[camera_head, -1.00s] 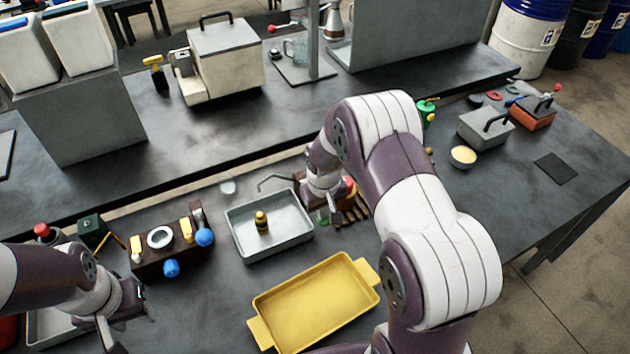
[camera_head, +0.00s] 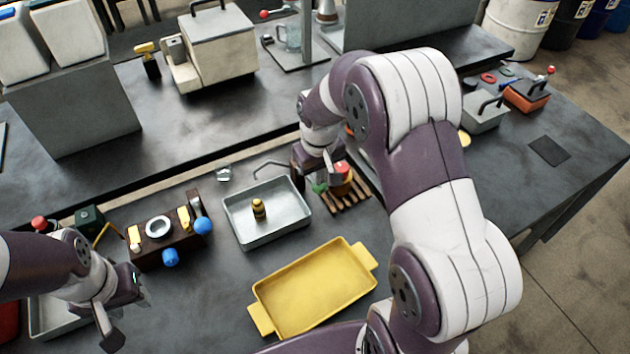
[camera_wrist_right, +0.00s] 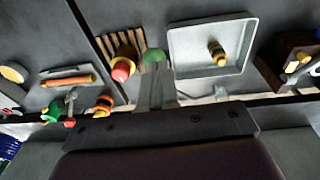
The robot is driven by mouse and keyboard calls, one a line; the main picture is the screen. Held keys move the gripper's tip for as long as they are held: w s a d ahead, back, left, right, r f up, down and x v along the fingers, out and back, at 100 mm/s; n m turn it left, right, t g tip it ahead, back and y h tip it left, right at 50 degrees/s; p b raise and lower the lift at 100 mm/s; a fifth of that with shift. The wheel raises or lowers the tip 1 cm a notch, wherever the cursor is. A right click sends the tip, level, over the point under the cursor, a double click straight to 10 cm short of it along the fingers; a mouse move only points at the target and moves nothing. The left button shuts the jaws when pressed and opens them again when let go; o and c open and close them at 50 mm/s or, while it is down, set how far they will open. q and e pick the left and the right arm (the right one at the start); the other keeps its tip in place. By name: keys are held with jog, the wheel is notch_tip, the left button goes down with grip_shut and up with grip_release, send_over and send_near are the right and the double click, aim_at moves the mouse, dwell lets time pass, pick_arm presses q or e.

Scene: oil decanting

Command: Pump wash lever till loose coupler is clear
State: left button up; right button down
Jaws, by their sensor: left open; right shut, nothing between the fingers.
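The loose coupler (camera_head: 258,209), a small brass piece with dark bands, stands in the grey wash basin (camera_head: 237,237). It also shows in the right wrist view (camera_wrist_right: 216,53). A thin bent spout (camera_head: 270,163) reaches over the basin's back edge. A green piece (camera_head: 319,187), possibly the wash lever's grip, is at the basin's right side; it shows in the wrist view (camera_wrist_right: 153,55) at my fingertips. My right gripper (camera_head: 328,170) is shut and empty beside it; contact is unclear. My left gripper (camera_head: 128,312) is open and empty at the lower left.
A slatted rack (camera_head: 350,199) bearing a red-topped brass piece (camera_head: 342,172) stands right of the basin. A yellow tray (camera_head: 312,290) lies in front. A brown fixture (camera_head: 160,252) with blue knobs stands left of the basin. Bare table lies between the fixture and yellow tray.

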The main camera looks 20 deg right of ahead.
jog(key=shift+s+r, duration=0.25)
jog(key=shift+r, duration=0.3)
jog(key=shift+s+r, duration=0.2)
jog(key=shift+r, duration=0.35)
jog(key=shift+s, duration=0.1)
jog(key=shift+w, duration=0.2)
jog(key=s+a, duration=0.4)
jog(key=s, duration=0.9)
jog(key=shift+s+a+f+m+y+b, duration=0.2)
jog(key=shift+s+f+m+y+b, duration=0.1)
jog(key=shift+s, duration=0.1)
jog(key=shift+s, duration=0.15)
